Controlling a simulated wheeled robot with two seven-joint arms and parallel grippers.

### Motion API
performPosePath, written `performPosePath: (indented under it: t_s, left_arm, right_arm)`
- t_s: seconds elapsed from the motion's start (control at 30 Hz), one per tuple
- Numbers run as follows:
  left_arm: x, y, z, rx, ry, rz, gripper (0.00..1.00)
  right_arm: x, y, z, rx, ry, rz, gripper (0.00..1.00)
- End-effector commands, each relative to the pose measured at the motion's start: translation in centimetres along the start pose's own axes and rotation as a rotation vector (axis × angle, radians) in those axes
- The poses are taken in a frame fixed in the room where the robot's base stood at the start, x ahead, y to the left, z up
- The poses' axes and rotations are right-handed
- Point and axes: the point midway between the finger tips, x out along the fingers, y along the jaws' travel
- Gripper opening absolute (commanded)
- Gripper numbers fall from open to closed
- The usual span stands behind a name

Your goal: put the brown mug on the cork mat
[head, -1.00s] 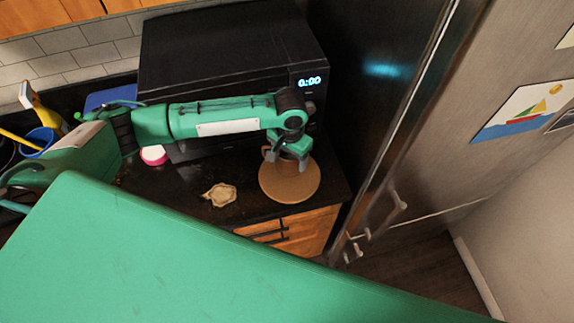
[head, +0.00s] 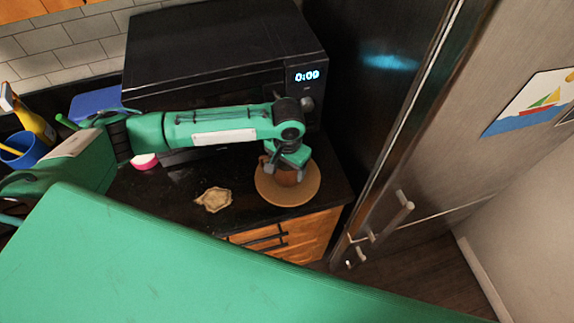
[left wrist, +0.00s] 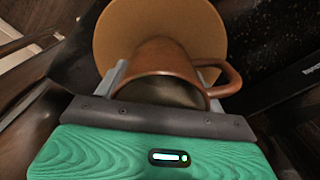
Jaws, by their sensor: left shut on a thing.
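The round cork mat (head: 296,196) lies on the dark counter beside the fridge. The brown mug (head: 287,177) is upright over the mat, partly hidden by my left gripper (head: 287,165). In the left wrist view, the fingers of the gripper (left wrist: 165,85) are on both sides of the mug (left wrist: 165,58), shut on it, and its handle points right. The mat (left wrist: 205,22) shows beyond the mug. Whether the mug's base touches the mat cannot be told. My right gripper is not in view.
A black microwave (head: 215,50) stands behind my left arm. The steel fridge (head: 390,120) rises close to the mat's right. A crumpled beige cloth (head: 214,199) lies left of the mat. A blue cup (head: 27,150) is at far left.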

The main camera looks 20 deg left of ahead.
Motion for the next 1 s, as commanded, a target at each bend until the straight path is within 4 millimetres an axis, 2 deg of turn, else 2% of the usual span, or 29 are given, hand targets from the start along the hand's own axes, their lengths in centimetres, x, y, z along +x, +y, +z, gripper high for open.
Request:
performPosePath:
  t_s: [0.07, 0.1, 0.2, 0.57, 0.67, 1.0]
  left_arm:
    - [0.2, 0.0, 0.0, 0.0, -0.001, 0.001, 0.38]
    - [0.3, 0.0, 0.0, 0.0, -0.001, 0.001, 0.76]
    - [0.3, 0.0, 0.0, 0.0, -0.001, 0.0, 0.92]
    - [-0.2, -0.1, -0.1, 0.0, 0.002, -0.001, 0.92]
    - [-1.4, 0.0, -0.1, 0.0, 0.002, 0.001, 0.92]
    - [-8.6, 0.0, -0.1, 0.0, 0.004, 0.001, 0.92]
  right_arm:
    - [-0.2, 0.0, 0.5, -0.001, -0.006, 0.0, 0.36]
    - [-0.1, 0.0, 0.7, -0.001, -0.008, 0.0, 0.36]
    - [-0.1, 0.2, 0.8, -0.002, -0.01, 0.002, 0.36]
    - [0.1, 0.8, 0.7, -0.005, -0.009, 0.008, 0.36]
    - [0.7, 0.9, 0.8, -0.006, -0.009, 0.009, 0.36]
    - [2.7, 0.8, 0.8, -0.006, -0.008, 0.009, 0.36]
